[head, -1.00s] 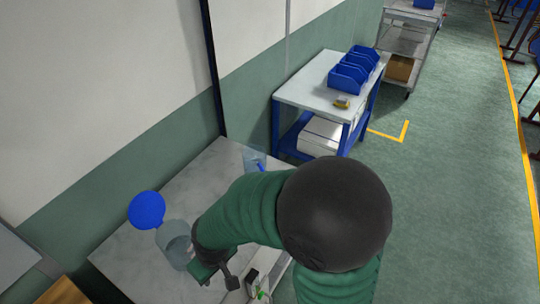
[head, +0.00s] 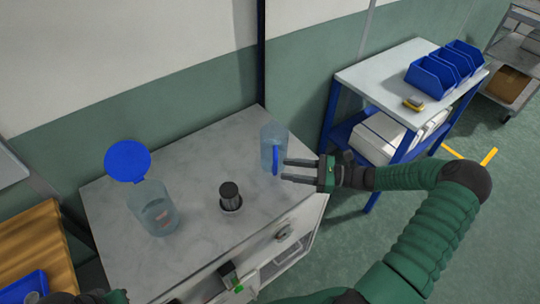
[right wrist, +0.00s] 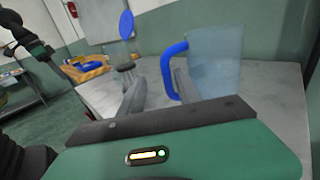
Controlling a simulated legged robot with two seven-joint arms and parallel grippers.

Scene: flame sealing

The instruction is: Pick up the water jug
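The water jug (head: 270,130), clear bluish with a blue handle (head: 275,158), stands upright at the back right of the grey-topped bench (head: 190,150). In the right wrist view the jug (right wrist: 217,62) is at the upper right, its handle (right wrist: 167,68) facing left. My right gripper (head: 284,169) is open and level beside the handle. In the wrist view the handle shows just beyond the gap between the fingers (right wrist: 160,85), close to the right finger; contact cannot be told. My left gripper shows only as a dark piece at the bottom left of the head view (head: 92,297).
A clear container (head: 153,208) with a raised blue lid (head: 128,161) stands at the bench's left. A dark cylinder (head: 230,195) is mid-bench. A blue-framed cart (head: 385,80) with blue bins stands right. A wooden surface (head: 30,240) with a blue tray is far left.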

